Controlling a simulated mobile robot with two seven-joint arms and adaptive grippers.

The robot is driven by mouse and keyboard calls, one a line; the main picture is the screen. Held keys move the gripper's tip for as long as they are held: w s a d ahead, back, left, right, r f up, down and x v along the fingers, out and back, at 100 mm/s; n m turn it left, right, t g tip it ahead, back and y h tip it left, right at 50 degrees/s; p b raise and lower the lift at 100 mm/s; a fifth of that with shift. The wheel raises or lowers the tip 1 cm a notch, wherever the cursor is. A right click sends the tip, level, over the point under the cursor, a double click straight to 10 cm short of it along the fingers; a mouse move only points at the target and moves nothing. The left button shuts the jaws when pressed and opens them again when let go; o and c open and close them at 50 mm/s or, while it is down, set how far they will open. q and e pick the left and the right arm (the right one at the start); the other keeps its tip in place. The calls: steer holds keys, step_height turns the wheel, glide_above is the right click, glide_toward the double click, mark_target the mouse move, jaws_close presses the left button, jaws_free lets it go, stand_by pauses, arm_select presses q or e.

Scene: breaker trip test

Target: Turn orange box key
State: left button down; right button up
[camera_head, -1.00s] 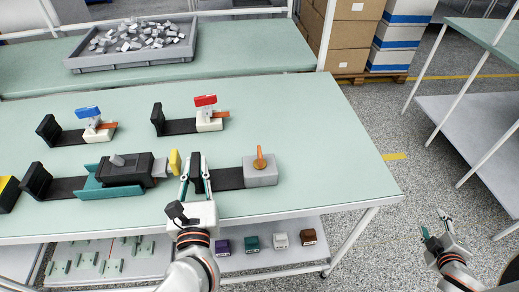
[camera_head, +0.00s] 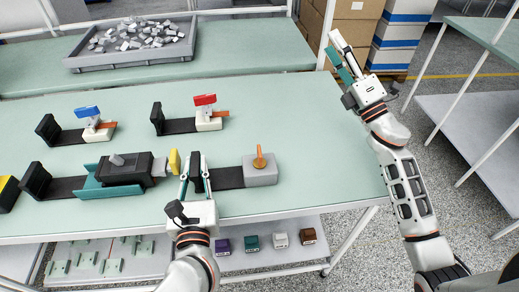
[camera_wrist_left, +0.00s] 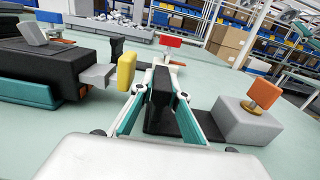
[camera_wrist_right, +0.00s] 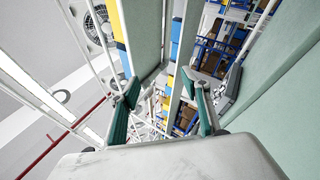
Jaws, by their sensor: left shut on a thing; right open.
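The orange key (camera_head: 260,158) stands on top of a grey box (camera_head: 261,174) at the right of the near row on the table. It also shows in the left wrist view (camera_wrist_left: 264,93). A black base strip (camera_head: 228,177) joins the grey box to an upright black block (camera_wrist_left: 160,99). My left gripper (camera_head: 195,172) is shut on this black block, left of the grey box. My right gripper (camera_head: 342,56) is open and empty, raised beyond the table's right side, away from the key; its fingers show in the right wrist view (camera_wrist_right: 163,108).
A black device with a yellow paddle (camera_head: 174,162) stands just left of my left gripper. Units with a blue handle (camera_head: 87,112) and a red handle (camera_head: 205,100) stand behind. A grey tray (camera_head: 78,65) of parts is on the back table. The table right of the grey box is clear.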

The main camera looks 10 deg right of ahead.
steer(key=s+a+r+n+g+y, duration=0.4)
steer(key=a+r+n+g, duration=0.15)
steer(key=a, duration=0.45)
steer(key=s+a+r+n+g+y, duration=0.3)
steer(key=a+r+n+g+y, duration=0.15)
steer(key=a+n+g, duration=0.4)
steer(key=s+a+r+n+g+y, duration=0.4)
steer(key=a+n+g+y, duration=0.1)
steer(key=a, duration=0.7)
steer(key=s+a+f+n+g+h, duration=0.2)
steer(key=s+a+n+g+h, duration=0.2)
steer(key=s+a+n+g, duration=0.3)
steer(key=t+h, duration=0.4)
steer(key=h, duration=1.5)
glide_above(259, 150)
step_height(259, 150, down, 16)
step_height(259, 150, down, 12)
steer(key=shift+r, duration=0.25)
